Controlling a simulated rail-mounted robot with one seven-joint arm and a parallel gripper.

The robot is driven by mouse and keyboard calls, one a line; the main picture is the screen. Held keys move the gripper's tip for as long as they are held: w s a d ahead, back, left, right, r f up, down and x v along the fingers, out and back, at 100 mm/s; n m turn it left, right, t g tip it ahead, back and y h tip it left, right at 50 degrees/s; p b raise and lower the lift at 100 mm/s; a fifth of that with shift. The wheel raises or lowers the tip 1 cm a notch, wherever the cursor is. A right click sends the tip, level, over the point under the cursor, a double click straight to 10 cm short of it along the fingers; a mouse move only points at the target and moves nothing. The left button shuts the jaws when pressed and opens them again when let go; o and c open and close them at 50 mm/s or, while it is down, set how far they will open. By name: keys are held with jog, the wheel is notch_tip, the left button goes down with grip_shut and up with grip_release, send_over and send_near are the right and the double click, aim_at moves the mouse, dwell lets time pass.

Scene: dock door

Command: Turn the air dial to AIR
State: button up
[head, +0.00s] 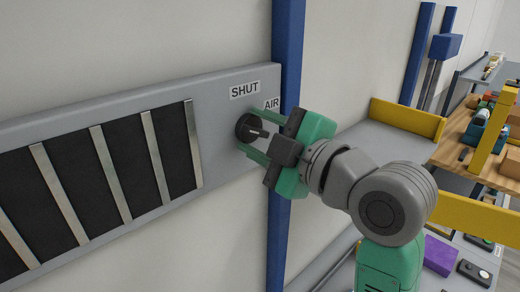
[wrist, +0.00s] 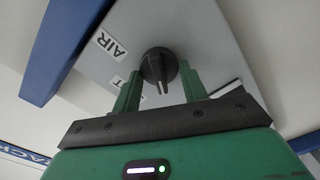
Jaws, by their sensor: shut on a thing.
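The air dial (head: 243,127) is a round black knob with a raised bar, at the right end of the grey panel. In the wrist view the dial (wrist: 158,60) shows between the fingers, with a pale mark on its bar facing my gripper's palm. The SHUT label (head: 244,90) is above the dial and the AIR label (head: 272,104) is above right. The wrist view shows the AIR label (wrist: 112,46) left of the dial; the other label is mostly hidden by a finger. My gripper (head: 256,132) is shut on the dial, with one green finger on either side.
The grey panel (head: 215,150) carries black vents with metal strips on the left. A blue post (head: 284,45) stands behind its right end. Shelves with yellow rails (head: 408,117) and a wooden bench (head: 460,130) with loose items are at the right.

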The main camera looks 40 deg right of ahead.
jog(key=n+b, duration=0.4)
jog(key=n, duration=0.1)
jog(key=shift+f+n, duration=0.15)
jog(key=shift+n, duration=0.45)
jog(key=o, duration=1)
jog(key=shift+c, duration=0.2)
jog(key=s, duration=0.7)
jog(key=shift+s+a+b, duration=0.2)
jog(key=shift+s+b, duration=0.1)
jog(key=shift+s, duration=0.1)
